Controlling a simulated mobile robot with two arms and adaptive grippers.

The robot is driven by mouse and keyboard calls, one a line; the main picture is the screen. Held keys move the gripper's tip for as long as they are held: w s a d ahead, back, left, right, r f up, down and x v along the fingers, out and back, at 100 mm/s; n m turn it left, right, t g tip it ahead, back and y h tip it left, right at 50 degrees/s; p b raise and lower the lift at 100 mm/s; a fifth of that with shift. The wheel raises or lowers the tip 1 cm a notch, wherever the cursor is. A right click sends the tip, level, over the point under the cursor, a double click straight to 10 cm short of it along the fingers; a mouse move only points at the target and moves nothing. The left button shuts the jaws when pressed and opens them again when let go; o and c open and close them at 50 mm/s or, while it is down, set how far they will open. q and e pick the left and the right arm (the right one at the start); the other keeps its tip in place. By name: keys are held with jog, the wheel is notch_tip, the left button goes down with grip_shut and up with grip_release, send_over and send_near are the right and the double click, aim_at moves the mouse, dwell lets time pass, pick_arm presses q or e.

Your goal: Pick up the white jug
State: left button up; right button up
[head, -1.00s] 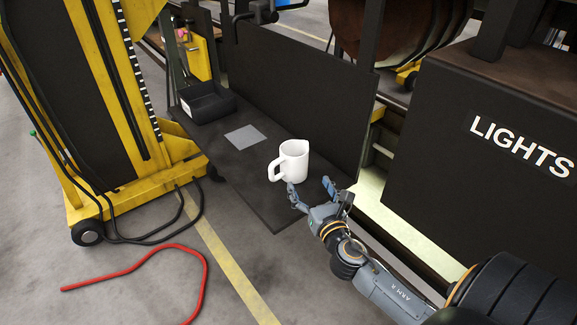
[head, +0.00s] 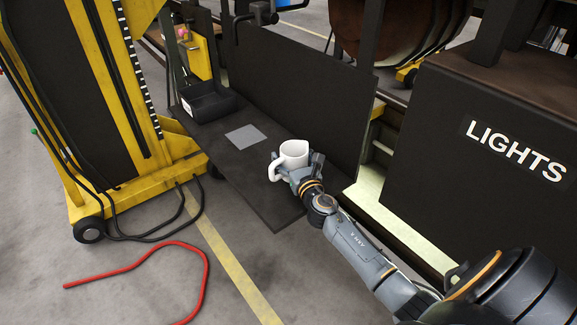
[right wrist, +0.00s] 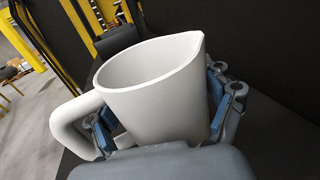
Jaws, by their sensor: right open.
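The white jug (head: 291,155) stands upright on the dark shelf (head: 255,190), with its handle to the left in the head view. It fills the middle of the right wrist view (right wrist: 160,95), its mouth and spout facing up. My right gripper (head: 300,170) is open around the jug. In the right wrist view its blue-padded fingers (right wrist: 160,115) are on either side of the body, the left one near the handle. Whether the pads touch the jug I cannot tell. The gripper hides the jug's lower part. My left gripper is not in view.
A grey square plate (head: 246,137) lies flat on the shelf behind the jug. A black open bin (head: 207,104) stands at the shelf's far end. A dark upright panel (head: 300,90) borders the shelf's back. A yellow lifting jack (head: 105,100) stands left, and a red hose (head: 150,250) lies on the floor.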

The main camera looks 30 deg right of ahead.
jog(key=shift+w+d, duration=0.1)
jog(key=shift+w, duration=0.4)
jog(key=shift+s, duration=0.15)
jog(key=shift+c, duration=0.2)
jog(key=c, duration=1)
jog(key=shift+c, duration=0.6)
